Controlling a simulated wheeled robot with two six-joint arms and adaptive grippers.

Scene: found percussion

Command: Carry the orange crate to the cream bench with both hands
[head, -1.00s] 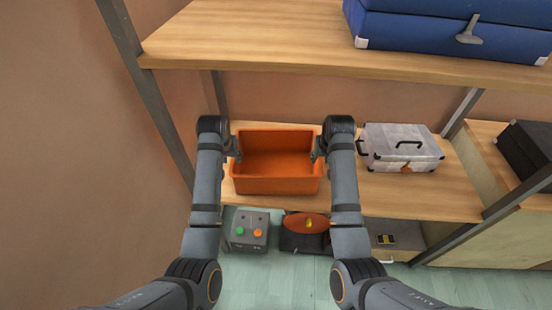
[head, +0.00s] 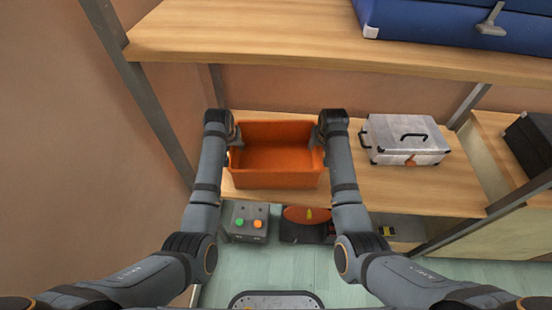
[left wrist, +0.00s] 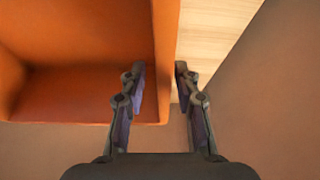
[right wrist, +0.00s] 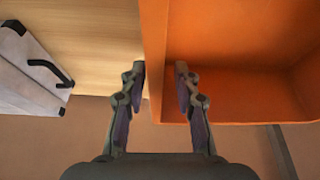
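The orange crate (head: 275,180) sits upright and empty on the wooden shelf, between my two grippers. My left gripper (head: 236,135) is at its left wall and my right gripper (head: 318,135) at its right wall. In the left wrist view, the fingers (left wrist: 160,72) straddle the crate wall (left wrist: 166,40), with a small gap inside. In the right wrist view, the fingers (right wrist: 160,72) straddle the other wall (right wrist: 154,40), also with a gap on the inner side. Both look open. I do not make out a cream bench.
A white case (head: 405,152) stands right of the crate. A blue suitcase (head: 440,25) lies on the upper shelf (head: 280,45) above. Below are a grey button box (head: 246,222) and a dark device with an orange disc (head: 307,215). A shelf post (head: 150,105) stands at left.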

